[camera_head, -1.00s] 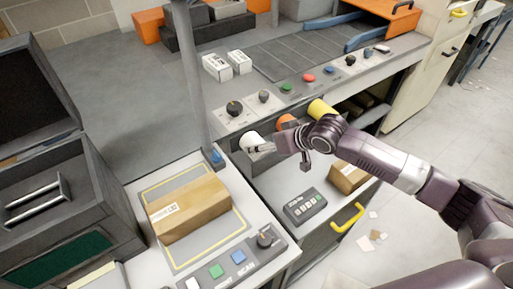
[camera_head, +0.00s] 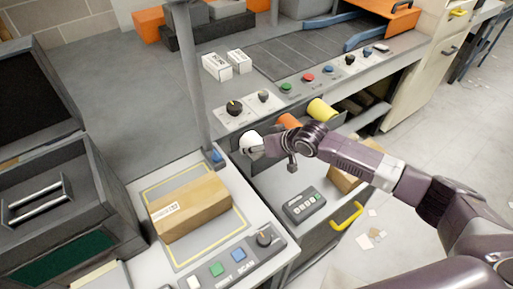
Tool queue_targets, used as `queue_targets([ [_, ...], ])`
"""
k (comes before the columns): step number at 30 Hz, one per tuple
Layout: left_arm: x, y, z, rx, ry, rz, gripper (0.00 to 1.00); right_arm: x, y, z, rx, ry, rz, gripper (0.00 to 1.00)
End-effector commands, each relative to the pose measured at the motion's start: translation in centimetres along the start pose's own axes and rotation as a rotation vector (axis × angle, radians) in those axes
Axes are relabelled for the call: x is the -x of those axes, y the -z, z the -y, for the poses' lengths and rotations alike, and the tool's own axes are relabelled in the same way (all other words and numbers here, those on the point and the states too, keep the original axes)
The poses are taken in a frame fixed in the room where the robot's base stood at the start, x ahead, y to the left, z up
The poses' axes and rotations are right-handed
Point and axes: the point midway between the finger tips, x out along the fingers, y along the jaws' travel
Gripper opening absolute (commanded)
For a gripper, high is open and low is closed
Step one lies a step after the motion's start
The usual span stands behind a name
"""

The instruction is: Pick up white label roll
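The white label roll (camera_head: 248,139) is at the left end of a row of rolls on the shelf under the control panel. An orange roll (camera_head: 289,121) and a yellow roll (camera_head: 322,110) are to its right. My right gripper (camera_head: 257,149) reaches in from the right and its fingertips are at the white roll, overlapping its right side. The fingers are small and partly hidden, so I cannot tell whether they are closed on it. My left gripper is out of view.
A brown box (camera_head: 190,207) lies on the scale platform in front. A dark keypad (camera_head: 304,205) and another box (camera_head: 345,179) are in the open drawer below my arm. A grey post (camera_head: 190,80) stands left of the roll. Two small white boxes (camera_head: 217,67) sit on the upper counter.

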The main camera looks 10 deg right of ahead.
Motion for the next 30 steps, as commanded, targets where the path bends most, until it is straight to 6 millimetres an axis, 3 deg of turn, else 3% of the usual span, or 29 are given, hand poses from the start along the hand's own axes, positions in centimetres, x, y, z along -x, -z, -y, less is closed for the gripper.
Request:
queue_targets([
  [6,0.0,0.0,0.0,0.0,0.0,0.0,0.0,0.0,0.0,0.0,0.0,-0.001,0.0,0.18],
  [20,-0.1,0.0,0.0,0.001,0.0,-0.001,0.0,1.1,1.2,0.2,0.0,0.0,-0.005,0.18],
  [30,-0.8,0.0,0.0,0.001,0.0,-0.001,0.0,5.7,6.0,1.6,0.003,0.001,-0.008,0.18],
])
